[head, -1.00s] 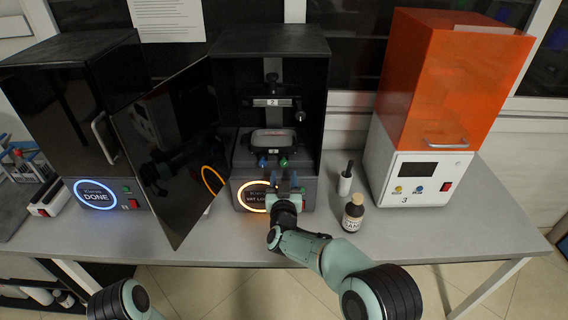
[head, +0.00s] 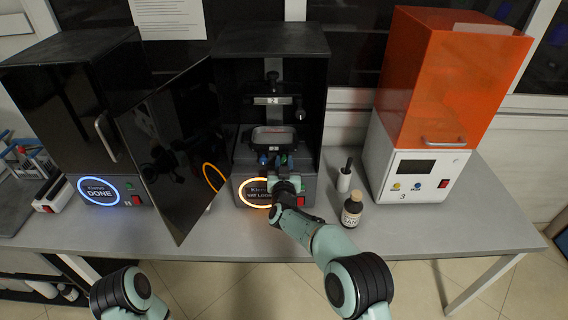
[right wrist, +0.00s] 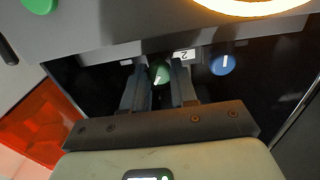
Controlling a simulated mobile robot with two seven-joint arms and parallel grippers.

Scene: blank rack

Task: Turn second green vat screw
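The middle printer (head: 270,45) is open and has a vat (head: 272,148) inside with a "2" label. In the right wrist view the green vat screw (right wrist: 159,70) sits right of centre-left, beside the "2" label, with a blue screw (right wrist: 222,64) to its right. My right gripper (head: 278,163) is at the vat's front edge. In the head view the gripper mostly hides that screw. My left gripper is out of view.
The dark door (head: 175,150) stands swung open to the left. A brown bottle (head: 352,210) and a black-and-white container (head: 344,178) stand right of the printer. An orange-covered printer (head: 445,80) is at right, another black printer (head: 70,105) at left.

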